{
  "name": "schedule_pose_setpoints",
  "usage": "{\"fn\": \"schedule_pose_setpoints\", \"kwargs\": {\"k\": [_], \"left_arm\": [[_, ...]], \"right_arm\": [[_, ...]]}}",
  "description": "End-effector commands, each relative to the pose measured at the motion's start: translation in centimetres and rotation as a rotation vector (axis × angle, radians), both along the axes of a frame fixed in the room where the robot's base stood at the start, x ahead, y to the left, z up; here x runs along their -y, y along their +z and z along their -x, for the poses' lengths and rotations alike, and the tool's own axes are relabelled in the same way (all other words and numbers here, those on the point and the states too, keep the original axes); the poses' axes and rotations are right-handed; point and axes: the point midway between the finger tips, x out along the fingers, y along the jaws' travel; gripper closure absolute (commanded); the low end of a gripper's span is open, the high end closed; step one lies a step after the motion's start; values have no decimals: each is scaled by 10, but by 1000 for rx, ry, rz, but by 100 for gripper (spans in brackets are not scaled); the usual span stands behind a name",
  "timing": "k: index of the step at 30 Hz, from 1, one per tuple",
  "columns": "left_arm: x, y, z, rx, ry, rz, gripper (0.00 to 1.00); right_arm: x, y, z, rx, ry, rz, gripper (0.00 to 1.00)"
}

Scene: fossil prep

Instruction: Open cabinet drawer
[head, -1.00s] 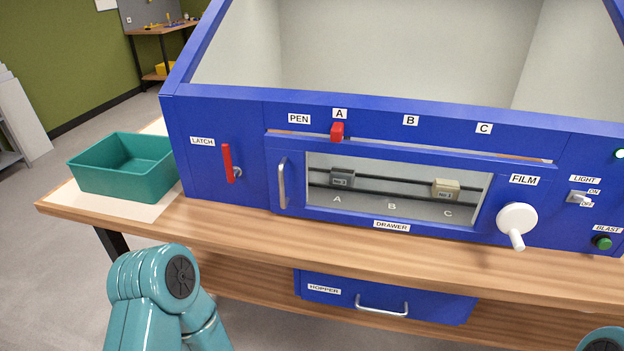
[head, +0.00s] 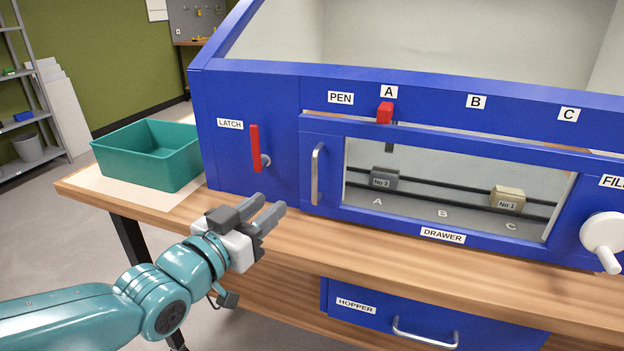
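The blue cabinet (head: 250,95) stands on a wooden bench. Its front panel labelled DRAWER (head: 443,235) has a window and a vertical metal handle (head: 318,174) at its left end. The panel looks closed. A red latch lever (head: 255,148) points upright to the left of the handle. My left gripper (head: 270,215) is in front of the bench edge, below the latch and left of the handle. Its fingers are apart from the cabinet, with a gap between them and nothing held. My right gripper is out of view.
A teal bin (head: 150,155) stands on the bench left of the cabinet. A red PEN slider (head: 385,112) sits at A. A white FILM crank (head: 604,235) sticks out at the right. The HOPPER drawer handle (head: 425,335) juts out below the bench top.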

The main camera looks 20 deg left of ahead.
Motion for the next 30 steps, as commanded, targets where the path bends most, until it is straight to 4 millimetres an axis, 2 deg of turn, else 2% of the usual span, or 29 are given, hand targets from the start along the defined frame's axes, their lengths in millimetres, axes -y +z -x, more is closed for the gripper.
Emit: {"fn": "schedule_pose_setpoints", "kwargs": {"k": [5,18,24,30], "left_arm": [[8,0,-28,-7,-4,1,65],[30,1,-129,-6,1,2,65],[34,0,-153,-6,2,2,65],[35,0,-158,-6,3,2,65]], "right_arm": [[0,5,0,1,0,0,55],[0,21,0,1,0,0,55],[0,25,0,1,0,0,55],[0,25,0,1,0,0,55]]}}
